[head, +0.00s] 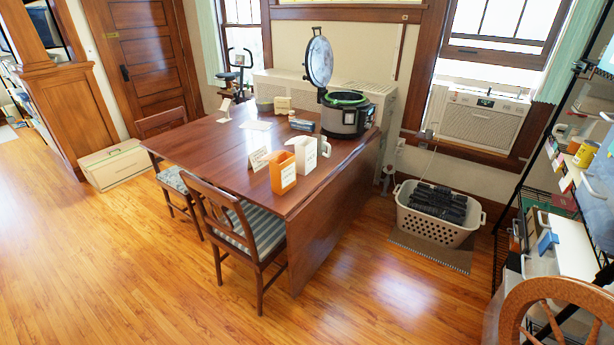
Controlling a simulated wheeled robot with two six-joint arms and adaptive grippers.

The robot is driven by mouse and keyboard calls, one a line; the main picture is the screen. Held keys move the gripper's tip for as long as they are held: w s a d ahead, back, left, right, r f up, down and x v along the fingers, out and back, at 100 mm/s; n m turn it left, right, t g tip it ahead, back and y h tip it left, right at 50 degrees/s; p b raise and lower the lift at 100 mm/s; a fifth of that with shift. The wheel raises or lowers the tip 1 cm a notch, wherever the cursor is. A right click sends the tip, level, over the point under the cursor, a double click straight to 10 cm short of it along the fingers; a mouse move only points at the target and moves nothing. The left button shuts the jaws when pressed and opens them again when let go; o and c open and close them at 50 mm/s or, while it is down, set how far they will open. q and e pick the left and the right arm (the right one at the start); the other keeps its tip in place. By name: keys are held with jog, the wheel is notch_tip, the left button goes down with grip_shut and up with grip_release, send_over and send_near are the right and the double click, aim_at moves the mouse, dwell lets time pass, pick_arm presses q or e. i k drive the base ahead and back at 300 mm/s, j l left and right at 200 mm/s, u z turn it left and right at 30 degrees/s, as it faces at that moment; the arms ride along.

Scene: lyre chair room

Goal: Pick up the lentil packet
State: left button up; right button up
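An orange packet (282,175) with a pale label stands upright near the front edge of a dark wooden table (215,150). A white packet (304,157) with small print stands just behind it to the right. The print on both is too small to read, so I cannot tell which is the lentil packet. A white folded card (259,158) stands left of the orange packet. Neither of my grippers is in view.
An open-lidded cooker (345,117) stands at the table's back right. Two chairs, one in front (235,218) and one at left (165,130), flank the table. A laundry basket (435,222) and shelves (570,170) are at right.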

aim_at(282, 167)
jog(key=i+j+z, duration=0.3)
jog(key=j+z, duration=0.3)
jog(key=i+j+z, duration=0.25)
jog(key=j+z, duration=0.3)
jog(key=k+j, duration=0.05)
jog(key=j, duration=0.05)
